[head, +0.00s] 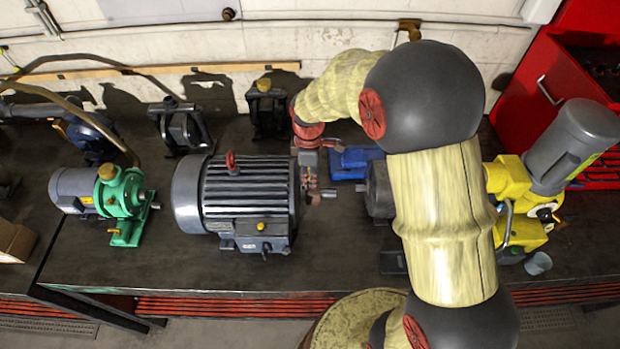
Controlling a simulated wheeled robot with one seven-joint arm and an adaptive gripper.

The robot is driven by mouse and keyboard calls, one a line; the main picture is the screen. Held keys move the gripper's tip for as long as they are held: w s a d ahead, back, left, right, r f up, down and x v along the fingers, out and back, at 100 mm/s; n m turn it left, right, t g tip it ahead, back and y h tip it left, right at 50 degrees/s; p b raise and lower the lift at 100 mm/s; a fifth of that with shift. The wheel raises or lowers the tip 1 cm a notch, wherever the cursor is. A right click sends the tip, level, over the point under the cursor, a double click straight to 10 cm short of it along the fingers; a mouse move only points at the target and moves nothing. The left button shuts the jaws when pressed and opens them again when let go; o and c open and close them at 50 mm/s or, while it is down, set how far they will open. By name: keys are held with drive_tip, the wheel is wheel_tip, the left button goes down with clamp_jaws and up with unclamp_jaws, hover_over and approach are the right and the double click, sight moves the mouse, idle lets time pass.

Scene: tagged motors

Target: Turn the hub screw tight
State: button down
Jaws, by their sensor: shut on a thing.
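A large grey finned motor (250,195) lies on the dark bench, its shaft end facing right. My gripper (313,197) reaches down at that shaft end, in the narrow space between the motor and a dark grey housing (379,190). It is shut on a small part there, which appears to be the hub screw. The screw is mostly hidden by the fingers and too small to make out clearly. My arm covers much of the right part of the housing.
A green pump with a small grey motor (120,200) stands to the left. A yellow and grey machine (530,185) and a small cup (538,263) stand at right. Black brackets (181,128) and a blue block (352,162) are behind. The bench front is clear.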

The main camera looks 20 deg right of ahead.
drive_tip(key=shift+w+r, duration=0.15)
drive_tip(key=c, duration=2.1)
unclamp_jaws()
wheel_tip(320, 180, up, 12)
drive_tip(key=shift+f, duration=0.1)
drive_tip(key=s+m+t+b, duration=0.2)
drive_tip(key=s+m+b, duration=0.2)
drive_tip(key=s, duration=0.3)
drive_tip(key=s+f+m+t+b, duration=0.1)
drive_tip(key=s+m+t+b, duration=0.1)
drive_tip(key=s+m+b, duration=0.3)
drive_tip(key=s+f+m+t+b, duration=0.1)
drive_tip(key=s+m+b, duration=0.3)
drive_tip(key=s, duration=0.6)
drive_tip(key=shift+s+d+t+b, duration=0.3)
drive_tip(key=shift+t+b, duration=0.1)
drive_tip(key=shift+b, duration=0.4)
